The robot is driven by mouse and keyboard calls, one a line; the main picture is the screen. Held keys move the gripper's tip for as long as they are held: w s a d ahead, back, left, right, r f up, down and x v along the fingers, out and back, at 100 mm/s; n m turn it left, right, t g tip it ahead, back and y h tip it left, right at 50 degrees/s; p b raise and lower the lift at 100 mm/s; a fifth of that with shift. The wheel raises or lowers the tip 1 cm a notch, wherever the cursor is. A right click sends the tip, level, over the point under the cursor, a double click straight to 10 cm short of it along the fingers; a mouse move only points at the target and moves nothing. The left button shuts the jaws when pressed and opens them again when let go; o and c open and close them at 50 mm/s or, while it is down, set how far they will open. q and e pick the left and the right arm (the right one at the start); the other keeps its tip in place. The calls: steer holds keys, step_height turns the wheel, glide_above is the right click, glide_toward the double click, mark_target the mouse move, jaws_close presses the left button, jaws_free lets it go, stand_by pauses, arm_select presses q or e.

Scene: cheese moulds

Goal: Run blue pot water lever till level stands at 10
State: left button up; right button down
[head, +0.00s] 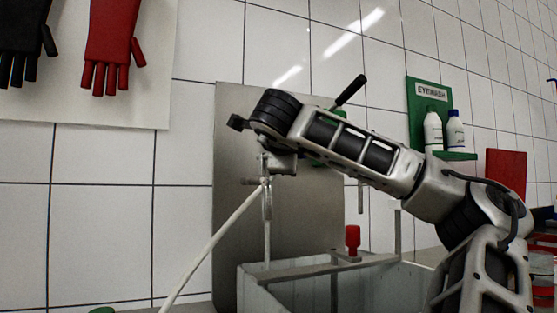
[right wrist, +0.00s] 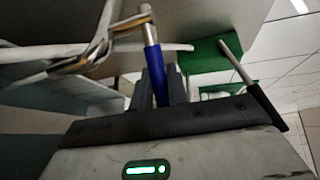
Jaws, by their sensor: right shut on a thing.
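My right gripper (right wrist: 161,84) is shut on a blue lever (right wrist: 154,70) in the right wrist view. The blue grip sits between its two dark fingers, and a pale metal stem runs on from it to pipework. In the head view my right arm reaches in from the right, and its hand is over the metal tap fitting (head: 266,187); the blue lever is hidden there. A pale pipe or hose slopes down left from this fitting. I cannot make out a blue pot, a water level or a scale in either view. My left gripper is out of view.
A grey open basin (head: 250,288) with a red knob (head: 352,240) stands below my right arm. A black-handled lever (head: 349,91) sticks up behind the arm; it also shows in the right wrist view (right wrist: 268,106). A steel panel (head: 230,225) stands against the tiled wall.

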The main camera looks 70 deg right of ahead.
steer(key=c, duration=1.4)
jaws_free()
steer(key=shift+o, duration=0.2)
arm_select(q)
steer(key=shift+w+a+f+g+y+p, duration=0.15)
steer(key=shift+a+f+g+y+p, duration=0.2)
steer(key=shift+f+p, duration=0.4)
arm_select(e)
steer(key=v, duration=1.6)
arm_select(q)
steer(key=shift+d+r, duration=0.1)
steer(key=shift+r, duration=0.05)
arm_select(e)
steer(key=shift+r, duration=0.1)
